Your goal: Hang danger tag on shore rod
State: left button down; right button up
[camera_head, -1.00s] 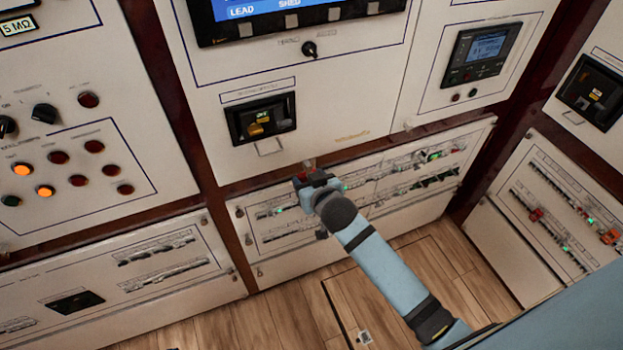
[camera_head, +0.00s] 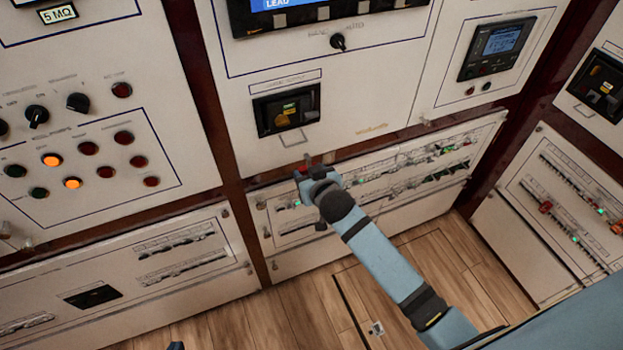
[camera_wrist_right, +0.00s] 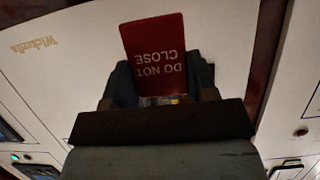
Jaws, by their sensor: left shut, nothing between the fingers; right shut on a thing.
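My right gripper (camera_head: 312,173) is shut on the red danger tag (camera_wrist_right: 157,52), close to the cabinet front just below the black breaker (camera_head: 287,110). In the right wrist view the tag stands up between the fingers, and its words "DO NOT CLOSE" read upside down. In the head view the tag is mostly hidden by the gripper; only a small red bit shows. A thin pale bail (camera_head: 293,138) sticks out under the breaker, above the gripper and apart from it; I cannot tell whether it is the shore rod. Only a tip of my left gripper (camera_head: 176,345) shows at the bottom edge, shut and empty.
A panel of knobs and lamps (camera_head: 75,125) stands at left. Lower panels with rows of small breakers (camera_head: 425,160) lie behind and right of my right gripper. A screen (camera_head: 330,10) and a meter (camera_head: 497,50) are above.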

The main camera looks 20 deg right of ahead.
jog(key=w+f+b, duration=0.1)
jog(key=w+b, duration=0.2)
jog(key=w, duration=0.4)
jog(key=shift+w+a+b, duration=0.15)
jog(key=shift+b, duration=0.15)
jog(key=shift+f, duration=0.1)
dwell(0.4)
jog(key=o, duration=1)
